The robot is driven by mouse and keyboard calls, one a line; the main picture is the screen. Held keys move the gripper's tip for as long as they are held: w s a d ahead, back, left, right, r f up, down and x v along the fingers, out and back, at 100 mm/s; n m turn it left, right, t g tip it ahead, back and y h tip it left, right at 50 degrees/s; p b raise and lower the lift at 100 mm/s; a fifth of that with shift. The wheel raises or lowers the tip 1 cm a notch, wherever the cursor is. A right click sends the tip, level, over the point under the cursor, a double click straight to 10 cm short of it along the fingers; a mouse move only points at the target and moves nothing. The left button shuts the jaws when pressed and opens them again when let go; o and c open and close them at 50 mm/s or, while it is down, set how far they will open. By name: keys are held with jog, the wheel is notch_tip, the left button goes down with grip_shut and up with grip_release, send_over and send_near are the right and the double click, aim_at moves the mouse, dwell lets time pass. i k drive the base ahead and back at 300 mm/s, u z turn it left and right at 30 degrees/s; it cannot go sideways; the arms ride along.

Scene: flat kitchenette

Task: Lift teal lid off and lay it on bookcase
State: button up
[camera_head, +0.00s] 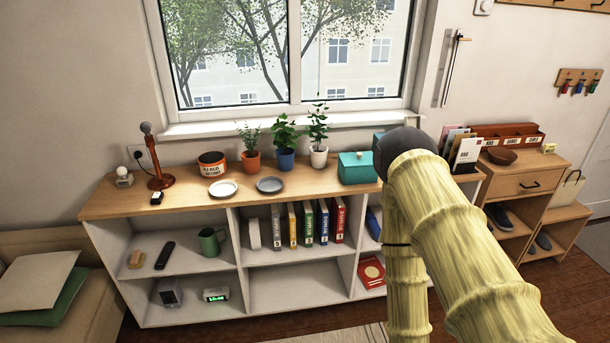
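A teal box (357,175) stands on the right part of the top of the low bookcase (215,189).
A small cabinet (525,184) stands at the right.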

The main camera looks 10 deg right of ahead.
aim_at(352, 159)
jog(key=u, duration=1.05)
jog(key=i, duration=1.4)
jog(key=z, duration=0.85)
jog(key=i, duration=0.8)
jog(key=z, duration=0.8)
